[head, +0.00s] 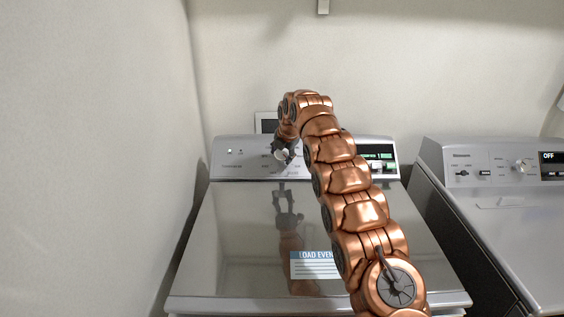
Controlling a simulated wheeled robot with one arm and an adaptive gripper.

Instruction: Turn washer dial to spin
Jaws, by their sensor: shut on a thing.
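The topload washer (235,235) stands in front of me with its lid shut and its control panel (232,170) along the back. My gripper (284,149) is at the middle of this panel, shut on the silver washer dial (280,155). My fingers hide much of the dial, and its setting cannot be read. A lit green and white display (378,154) shows on the right of the panel, partly behind my arm.
A second machine (510,225) stands to the right, with its own knob (522,166) and a display reading OFF. A wall (100,150) is close on the left. A blue and white label (312,265) lies on the washer lid, which is otherwise clear.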

